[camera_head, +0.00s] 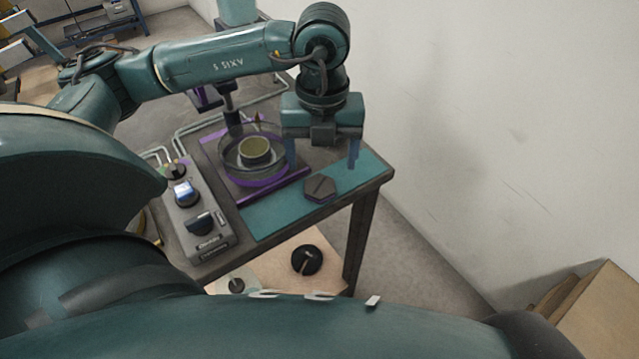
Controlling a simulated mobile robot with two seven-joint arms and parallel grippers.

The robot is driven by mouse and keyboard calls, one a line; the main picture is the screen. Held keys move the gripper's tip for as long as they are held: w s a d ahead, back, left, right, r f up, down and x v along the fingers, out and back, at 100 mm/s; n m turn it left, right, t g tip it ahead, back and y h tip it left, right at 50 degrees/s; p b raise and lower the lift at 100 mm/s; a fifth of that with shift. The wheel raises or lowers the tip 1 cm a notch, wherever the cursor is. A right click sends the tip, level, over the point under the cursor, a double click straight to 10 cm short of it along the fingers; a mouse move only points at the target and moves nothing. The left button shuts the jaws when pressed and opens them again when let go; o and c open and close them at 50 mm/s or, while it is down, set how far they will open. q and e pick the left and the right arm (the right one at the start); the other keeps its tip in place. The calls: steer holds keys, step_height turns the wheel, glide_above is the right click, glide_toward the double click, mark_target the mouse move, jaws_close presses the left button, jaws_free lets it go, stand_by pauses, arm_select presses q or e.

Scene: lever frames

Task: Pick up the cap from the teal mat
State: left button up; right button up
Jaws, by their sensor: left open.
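The cap (320,188) is a dark, six-sided piece with a raised bar across its top. It lies flat on the teal mat (272,218), near the mat's middle. My left gripper (322,165) hangs above the mat and points down, with its fingers wide apart. Nothing is between the fingers, and in the picture the cap shows just below them. I cannot tell the exact height of the fingertips over the mat. My right gripper is not in view.
A clear round vessel with a pale cup (255,151) stands on a purple-edged base left of the gripper. A grey control box (199,216) with knobs stands at the table's left. A black round knob (305,259) lies lower down. A wall is on the right.

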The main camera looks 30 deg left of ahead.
mark_target(320, 188)
arm_select(q)
steer(key=shift+a+f+p, duration=0.2)
steer(key=shift+f+p, duration=0.35)
steer(key=shift+f, duration=2.95)
steer(key=shift+s, duration=0.1)
steer(key=shift+c, duration=0.5)
steer(key=shift+r, duration=0.1)
steer(key=c, duration=1.2)
